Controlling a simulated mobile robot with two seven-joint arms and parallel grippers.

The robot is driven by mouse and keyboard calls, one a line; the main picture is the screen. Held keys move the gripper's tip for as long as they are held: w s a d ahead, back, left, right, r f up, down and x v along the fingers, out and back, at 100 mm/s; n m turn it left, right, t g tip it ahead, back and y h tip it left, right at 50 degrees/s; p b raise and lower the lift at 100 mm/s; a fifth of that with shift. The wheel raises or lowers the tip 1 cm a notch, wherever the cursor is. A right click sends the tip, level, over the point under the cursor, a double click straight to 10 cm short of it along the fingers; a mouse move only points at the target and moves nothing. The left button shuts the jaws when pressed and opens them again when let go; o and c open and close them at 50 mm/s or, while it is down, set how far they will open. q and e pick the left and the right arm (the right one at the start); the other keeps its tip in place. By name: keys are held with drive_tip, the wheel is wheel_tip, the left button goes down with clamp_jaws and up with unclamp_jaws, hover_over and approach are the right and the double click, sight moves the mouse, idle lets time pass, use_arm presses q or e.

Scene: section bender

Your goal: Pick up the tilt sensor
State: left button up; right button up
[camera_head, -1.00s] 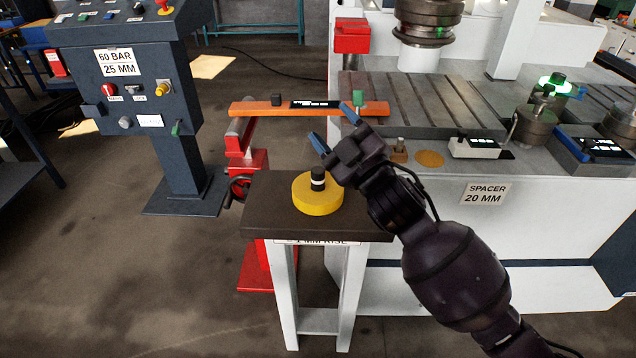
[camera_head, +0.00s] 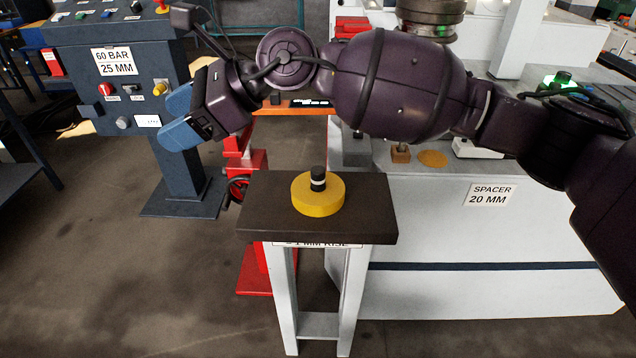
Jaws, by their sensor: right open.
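My right gripper (camera_head: 174,117) has blue fingertips, is open and empty, and points left in front of the dark control cabinet. My right arm crosses the upper middle of the view and hides much of the orange bar (camera_head: 290,109). A small dark display unit (camera_head: 312,102) on that bar shows only in part below my arm. I cannot tell for sure which of these is the tilt sensor. My left gripper is not in view.
The grey control cabinet (camera_head: 122,68) stands at the left, behind my gripper. The white machine base (camera_head: 430,220) fills the right side. The small stand (camera_head: 375,222) is in the middle. Open floor lies at the lower left.

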drive_tip(key=w+d+f+n+t+h, duration=0.4)
drive_tip(key=w+d+f+n+h, duration=0.25)
drive_tip(key=w+f, duration=0.2)
drive_tip(key=n+t+h, duration=0.3)
drive_tip(key=n+h, duration=0.1)
drive_tip(key=h, duration=0.4)
approach(318, 170)
drive_tip(key=w, duration=0.1)
drive_tip(key=shift+n+g, duration=0.25)
drive_tip(key=shift+g, duration=0.05)
drive_tip(key=b+x, duration=0.1)
drive_tip(key=x, duration=0.3)
drive_tip(key=shift+w+d+f, duration=0.1)
drive_tip(key=shift+d+f, duration=0.15)
drive_tip(key=shift+w+f, duration=0.25)
drive_tip(key=shift+f, duration=0.4)
drive_tip(key=b+x, duration=0.1)
drive_tip(key=x, duration=0.3)
drive_tip(key=shift+s+a+f, duration=0.15)
drive_tip(key=shift+f, duration=0.3)
drive_tip(key=shift+c, duration=0.5)
drive_tip(key=c, duration=0.9)
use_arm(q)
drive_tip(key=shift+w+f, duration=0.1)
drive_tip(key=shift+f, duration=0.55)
